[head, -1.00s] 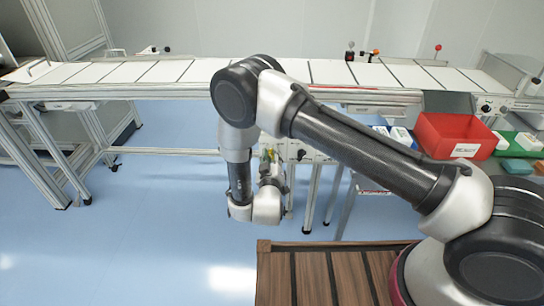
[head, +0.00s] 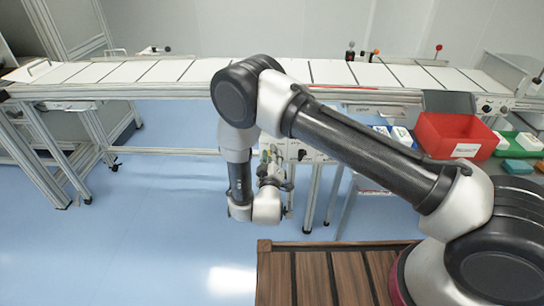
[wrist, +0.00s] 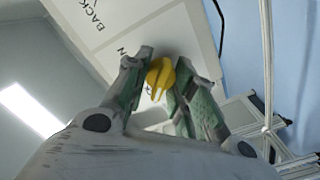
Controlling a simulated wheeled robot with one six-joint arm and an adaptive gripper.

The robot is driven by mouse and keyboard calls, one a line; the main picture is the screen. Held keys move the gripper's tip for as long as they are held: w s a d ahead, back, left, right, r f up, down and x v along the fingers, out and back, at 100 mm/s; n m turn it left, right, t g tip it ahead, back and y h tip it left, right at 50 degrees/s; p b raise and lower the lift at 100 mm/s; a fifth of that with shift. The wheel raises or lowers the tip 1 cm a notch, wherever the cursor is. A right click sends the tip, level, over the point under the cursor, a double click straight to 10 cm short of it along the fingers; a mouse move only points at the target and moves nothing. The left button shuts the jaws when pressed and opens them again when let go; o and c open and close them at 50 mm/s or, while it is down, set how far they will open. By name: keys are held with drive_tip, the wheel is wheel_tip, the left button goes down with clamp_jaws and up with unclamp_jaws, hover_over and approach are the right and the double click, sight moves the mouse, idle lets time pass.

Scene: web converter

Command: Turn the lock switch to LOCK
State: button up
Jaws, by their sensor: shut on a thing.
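The yellow lock switch (wrist: 160,77) shows in the wrist view on a white panel (wrist: 170,35). My gripper (wrist: 161,83) has its green-grey fingers on either side of the switch's knob and is shut on it. Printed letters, among them "BACK" and an "N", show on the panel at an angle. Some of the lettering is hidden by the fingers, so I cannot read which position the knob points to. In the head view my gripper (head: 272,158) is at the front of the converter's control box (head: 302,152), and the switch cannot be made out there.
The long white converter table (head: 200,72) runs across the back. A red bin (head: 455,135) stands at the right. A dark cable (wrist: 219,25) hangs beside the panel in the wrist view. Metal legs (head: 313,190) stand close to my gripper. Blue floor (head: 150,220) is clear at the left.

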drive_tip(key=o, duration=1)
drive_tip(key=shift+o, duration=0.2)
drive_tip(key=s, duration=0.7)
drive_tip(key=shift+s+a, duration=0.15)
drive_tip(key=shift+s, duration=0.15)
